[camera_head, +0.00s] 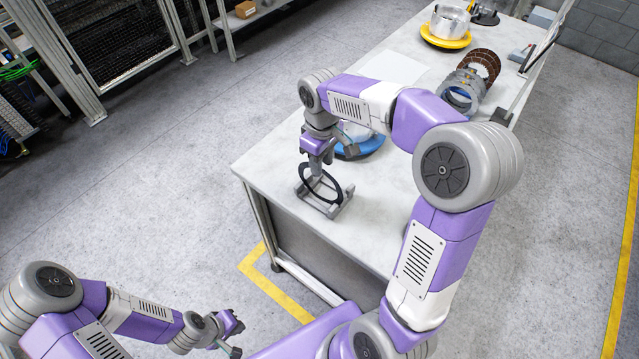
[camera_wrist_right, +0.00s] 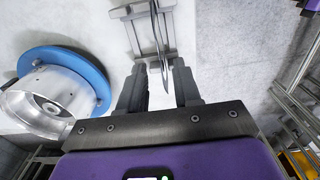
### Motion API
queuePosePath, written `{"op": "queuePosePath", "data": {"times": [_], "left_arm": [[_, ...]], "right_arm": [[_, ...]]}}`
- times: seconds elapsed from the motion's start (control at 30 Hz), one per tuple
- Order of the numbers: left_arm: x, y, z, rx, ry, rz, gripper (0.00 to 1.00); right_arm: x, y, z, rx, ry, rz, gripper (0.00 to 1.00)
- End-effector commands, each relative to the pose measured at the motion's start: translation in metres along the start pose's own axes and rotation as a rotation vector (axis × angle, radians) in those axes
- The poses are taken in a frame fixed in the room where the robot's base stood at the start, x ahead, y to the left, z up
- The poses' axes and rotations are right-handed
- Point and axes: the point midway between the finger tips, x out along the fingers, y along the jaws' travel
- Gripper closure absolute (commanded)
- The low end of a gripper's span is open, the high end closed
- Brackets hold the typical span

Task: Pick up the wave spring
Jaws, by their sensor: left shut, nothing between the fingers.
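The wave spring, a thin dark ring (camera_head: 337,194), stands upright in a grey stand (camera_head: 331,209) near the table's front left corner. In the right wrist view the ring (camera_wrist_right: 157,45) shows edge-on as a thin curved strip on the stand (camera_wrist_right: 121,12). My right gripper (camera_head: 318,172) is over the ring's upper part. In the wrist view its fingers (camera_wrist_right: 160,82) are apart, with the ring's near edge in line with the gap; contact is not visible. My left gripper (camera_head: 236,326) is shut and empty, low in front of the table.
A blue round base with a metal housing (camera_wrist_right: 62,95) stands beside the stand, partly hidden by my arm in the head view. Several grey and brown rings (camera_head: 462,90) stand further back. A yellow base with a metal drum (camera_head: 447,40) is at the far end.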

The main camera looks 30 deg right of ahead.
Motion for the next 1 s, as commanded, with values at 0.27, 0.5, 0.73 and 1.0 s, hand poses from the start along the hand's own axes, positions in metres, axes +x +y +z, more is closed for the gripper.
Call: {"op": "queuePosePath", "data": {"times": [0.27, 0.5, 0.73, 1.0], "left_arm": [[0.008, -0.003, -0.001, 0.0, 0.001, 0.0, 1.0], [0.008, -0.003, -0.001, 0.0, 0.001, 0.0, 1.0], [0.008, -0.003, -0.001, 0.0, 0.001, 0.0, 1.0], [0.008, -0.003, -0.001, 0.0, 0.001, 0.0, 1.0]], "right_arm": [[0.031, -0.002, -0.001, 0.001, -0.001, -0.001, 0.67], [0.031, -0.002, -0.001, 0.001, 0.0, 0.0, 0.72], [0.031, -0.002, -0.001, 0.0, -0.001, -0.001, 1.0], [0.031, -0.002, -0.001, 0.0, 0.0, 0.0, 1.0]]}}
